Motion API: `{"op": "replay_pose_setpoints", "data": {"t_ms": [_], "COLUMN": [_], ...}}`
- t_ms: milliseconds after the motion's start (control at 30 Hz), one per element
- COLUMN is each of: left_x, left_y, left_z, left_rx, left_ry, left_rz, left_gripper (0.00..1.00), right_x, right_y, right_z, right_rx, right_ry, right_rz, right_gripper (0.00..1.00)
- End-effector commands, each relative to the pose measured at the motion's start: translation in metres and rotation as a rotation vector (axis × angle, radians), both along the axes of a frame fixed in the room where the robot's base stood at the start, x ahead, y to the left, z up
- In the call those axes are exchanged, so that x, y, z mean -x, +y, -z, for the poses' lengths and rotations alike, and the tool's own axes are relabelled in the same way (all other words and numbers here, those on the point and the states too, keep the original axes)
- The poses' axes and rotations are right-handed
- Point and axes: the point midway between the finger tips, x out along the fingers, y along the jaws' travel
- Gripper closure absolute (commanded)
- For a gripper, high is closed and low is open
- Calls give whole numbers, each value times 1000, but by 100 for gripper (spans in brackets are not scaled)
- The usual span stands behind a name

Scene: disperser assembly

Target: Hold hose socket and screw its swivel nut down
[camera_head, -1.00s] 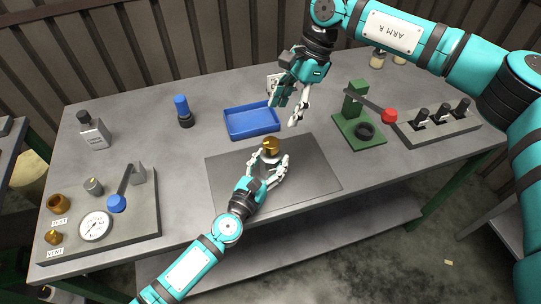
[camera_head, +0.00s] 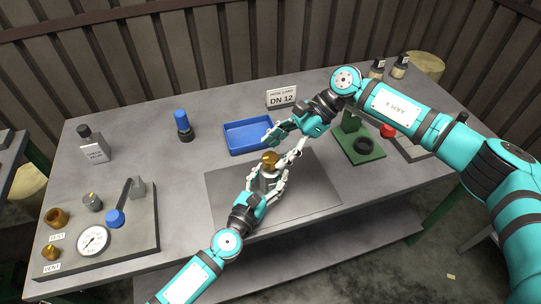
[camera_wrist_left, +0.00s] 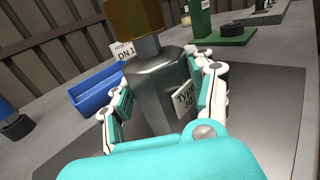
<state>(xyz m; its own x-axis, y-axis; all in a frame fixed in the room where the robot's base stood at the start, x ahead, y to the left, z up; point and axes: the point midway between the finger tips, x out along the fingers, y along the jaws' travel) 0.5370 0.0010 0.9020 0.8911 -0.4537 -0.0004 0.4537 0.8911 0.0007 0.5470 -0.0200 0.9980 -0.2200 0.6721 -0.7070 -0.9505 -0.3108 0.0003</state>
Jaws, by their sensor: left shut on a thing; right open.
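The hose socket is a grey metal body (camera_wrist_left: 158,85) with a "Type" label, seen in the left wrist view. The brass swivel nut (camera_head: 270,157) sits on its top and also shows at the top edge of the left wrist view (camera_wrist_left: 133,18). My left gripper (camera_head: 269,185) is shut on the socket body and holds it upright over the dark mat (camera_head: 318,184). Whether the socket touches the mat is not clear. My right gripper (camera_head: 284,142) is open, its fingers close to the nut from behind and the right; contact cannot be told.
A blue tray (camera_head: 235,149) lies just behind. A "DN 12" card (camera_head: 281,97) stands beyond it. A green press stand (camera_head: 362,148) is at right, partly behind my right arm. A gauge panel (camera_head: 140,235) is at left.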

Motion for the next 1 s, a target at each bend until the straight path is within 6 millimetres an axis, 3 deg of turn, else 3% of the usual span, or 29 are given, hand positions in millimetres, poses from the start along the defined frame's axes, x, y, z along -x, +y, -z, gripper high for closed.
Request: {"op": "replay_pose_setpoints", "data": {"t_ms": [200,567,1000], "left_x": [0,0,0], "left_y": [0,0,0], "left_z": [0,0,0], "left_rx": [-1,-1,-1], "left_ry": [0,0,0], "left_rz": [0,0,0], "left_gripper": [99,99,99], "right_x": [5,6,6], "right_y": [17,20,20], "right_z": [18,22,21], "right_rx": [-1,1,1], "right_ry": [1,0,-1], "right_rz": [1,1,1], "right_gripper": [38,38,95]}}
